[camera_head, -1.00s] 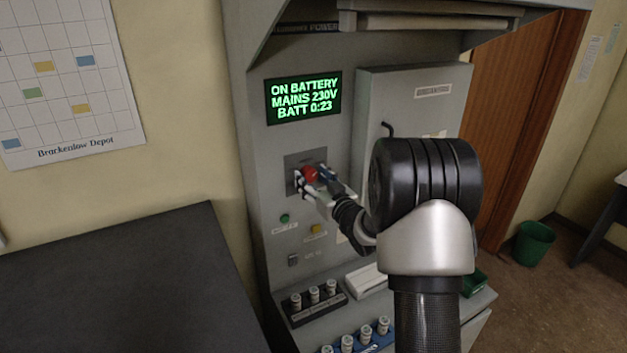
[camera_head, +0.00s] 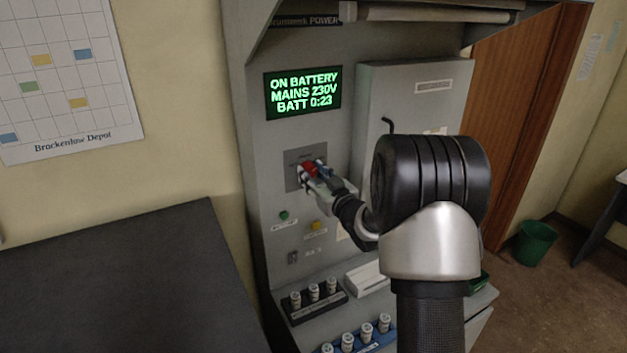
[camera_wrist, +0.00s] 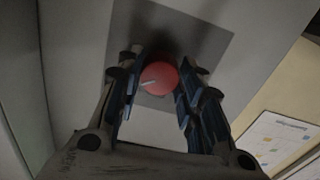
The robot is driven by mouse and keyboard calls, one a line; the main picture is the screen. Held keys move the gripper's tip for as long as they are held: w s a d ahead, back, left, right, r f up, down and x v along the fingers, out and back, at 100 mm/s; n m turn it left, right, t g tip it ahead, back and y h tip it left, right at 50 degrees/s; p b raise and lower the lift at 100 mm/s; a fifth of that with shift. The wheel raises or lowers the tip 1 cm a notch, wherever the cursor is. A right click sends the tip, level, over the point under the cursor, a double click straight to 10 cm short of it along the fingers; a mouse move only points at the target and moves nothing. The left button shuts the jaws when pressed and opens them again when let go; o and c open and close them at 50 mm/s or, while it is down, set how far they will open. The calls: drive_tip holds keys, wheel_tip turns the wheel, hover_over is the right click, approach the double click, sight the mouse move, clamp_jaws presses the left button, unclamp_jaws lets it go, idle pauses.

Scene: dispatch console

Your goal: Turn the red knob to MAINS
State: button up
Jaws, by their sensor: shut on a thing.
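The red knob (camera_head: 310,169) sits on a dark grey square plate on the upright console panel. In the wrist view the knob (camera_wrist: 159,78) is round with a white pointer line, which points to the lower left of that picture. My gripper (camera_head: 316,174) is at the knob, its fingers around it. In the wrist view my gripper (camera_wrist: 160,85) has a blue-padded finger on each side of the knob, shut on it. The plate's position labels are too small or hidden to read. A green-lettered display (camera_head: 303,92) above reads ON BATTERY, MAINS 230V, BATT 0:23.
Below the knob are a green button (camera_head: 283,215), a yellow button (camera_head: 316,225) and a small switch (camera_head: 293,257). A grey cabinet (camera_head: 445,105) stands out to the right. Racks of white cylinders (camera_head: 314,292) stand on the shelf below. A dark tabletop (camera_head: 120,285) is at the left.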

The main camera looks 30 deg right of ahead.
drive_tip(key=n+b, duration=0.2)
drive_tip(key=b, duration=0.1)
drive_tip(key=n+b, duration=0.2)
drive_tip(key=b, duration=0.1)
drive_tip(key=n+b, duration=0.2)
drive_tip(key=b, duration=0.1)
drive_tip(key=shift+f+b, duration=0.3)
drive_tip(key=n+b, duration=0.4)
drive_tip(key=b, duration=0.1)
drive_tip(key=shift+d+r+n, duration=0.1)
drive_tip(key=shift+r+n, duration=0.1)
drive_tip(key=shift+n, duration=0.1)
drive_tip(key=shift+b, duration=0.4)
drive_tip(key=o, duration=1.1)
drive_tip(key=shift+r, duration=0.1)
drive_tip(key=shift+c, duration=0.2)
drive_tip(key=shift+s, duration=0.1)
